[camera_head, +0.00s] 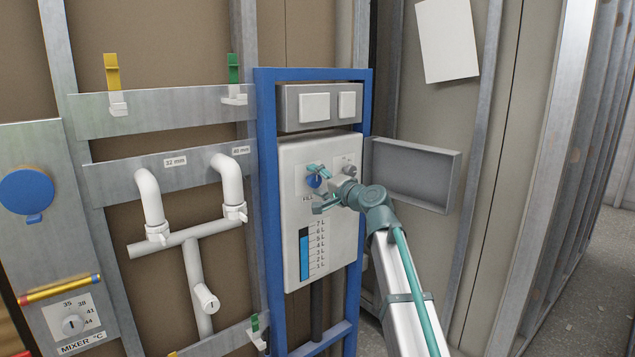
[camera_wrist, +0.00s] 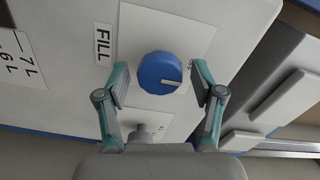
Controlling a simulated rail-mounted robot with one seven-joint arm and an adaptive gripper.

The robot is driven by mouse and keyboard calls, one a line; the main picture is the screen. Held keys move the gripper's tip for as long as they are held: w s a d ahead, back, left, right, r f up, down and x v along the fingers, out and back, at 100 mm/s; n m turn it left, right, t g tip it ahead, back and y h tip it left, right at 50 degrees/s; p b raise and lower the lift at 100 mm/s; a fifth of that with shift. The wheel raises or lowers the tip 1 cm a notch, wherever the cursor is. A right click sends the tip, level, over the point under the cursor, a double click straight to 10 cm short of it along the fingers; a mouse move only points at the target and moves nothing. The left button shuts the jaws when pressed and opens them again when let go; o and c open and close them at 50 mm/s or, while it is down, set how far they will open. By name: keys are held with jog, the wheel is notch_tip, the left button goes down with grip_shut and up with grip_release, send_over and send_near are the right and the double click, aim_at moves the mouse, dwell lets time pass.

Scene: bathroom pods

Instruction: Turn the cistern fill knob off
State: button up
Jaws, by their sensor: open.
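The cistern fill knob (camera_wrist: 159,73) is round and blue with a pale pointer line, next to a FILL label (camera_wrist: 104,40) in the wrist view. The pointer line points to the right in that view. My gripper (camera_wrist: 161,82) is open, with one finger on each side of the knob; I cannot tell whether either touches it. In the head view the knob (camera_head: 314,181) shows partly between the fingers of my gripper (camera_head: 314,188), on the front of the white cistern (camera_head: 297,160). My gripper hides part of the panel there.
A second, grey knob (camera_head: 349,170) sits to the right of the fill knob. A blue frame (camera_head: 266,200) surrounds the cistern, with flush buttons (camera_head: 315,107) above. An open grey metal box (camera_head: 425,172) sticks out at the right. White pipes (camera_head: 190,235) stand at the left.

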jog(key=shift+s+d, duration=0.1)
jog(key=v, duration=1.1)
jog(key=shift+s+d, duration=0.25)
jog(key=shift+d, duration=0.05)
